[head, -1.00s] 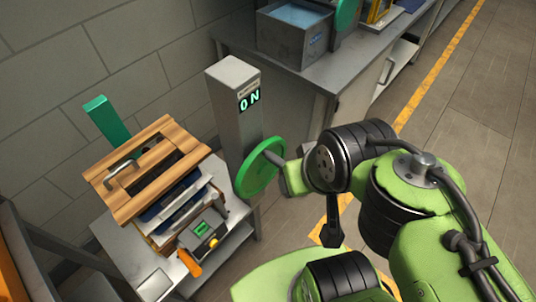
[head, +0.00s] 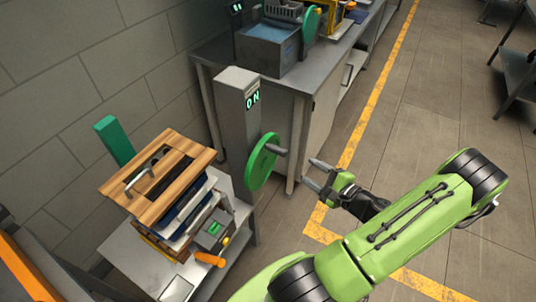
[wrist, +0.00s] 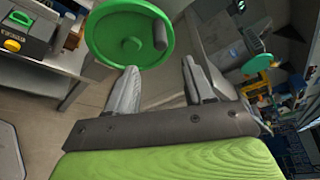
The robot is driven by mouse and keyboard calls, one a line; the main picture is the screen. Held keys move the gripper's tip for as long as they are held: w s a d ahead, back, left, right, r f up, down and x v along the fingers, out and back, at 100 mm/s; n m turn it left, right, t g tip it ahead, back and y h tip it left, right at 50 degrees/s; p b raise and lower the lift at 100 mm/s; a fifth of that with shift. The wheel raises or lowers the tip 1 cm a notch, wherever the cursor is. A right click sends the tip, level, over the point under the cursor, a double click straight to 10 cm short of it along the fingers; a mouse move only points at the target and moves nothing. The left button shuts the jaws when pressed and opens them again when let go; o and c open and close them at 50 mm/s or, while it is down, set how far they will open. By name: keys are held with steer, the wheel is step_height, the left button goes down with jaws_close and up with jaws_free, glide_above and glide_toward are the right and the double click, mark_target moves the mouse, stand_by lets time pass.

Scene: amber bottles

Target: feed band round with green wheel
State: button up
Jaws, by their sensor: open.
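The green wheel (head: 262,162) is mounted on the side of a grey post (head: 240,118) whose display reads ON. A grey handle peg (head: 276,150) sticks out from the wheel's face toward my gripper. My gripper (head: 312,174) is open and empty, to the right of the peg and apart from it. In the wrist view the wheel (wrist: 130,36) is beyond the open fingers (wrist: 160,78), and the peg (wrist: 160,37) is near the wheel's right rim. I cannot make out a band clearly.
A wooden-topped stack (head: 155,185) with a handle stands on a small metal table (head: 125,252), left of the post. A longer bench (head: 318,68) behind carries a grey bin (head: 268,48) and a second green wheel (head: 311,24).

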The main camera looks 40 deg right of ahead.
mark_target(277, 150)
steer(key=x, duration=1.5)
steer(key=shift+w+f, duration=0.15)
steer(key=shift+w, duration=0.15)
jaws_close()
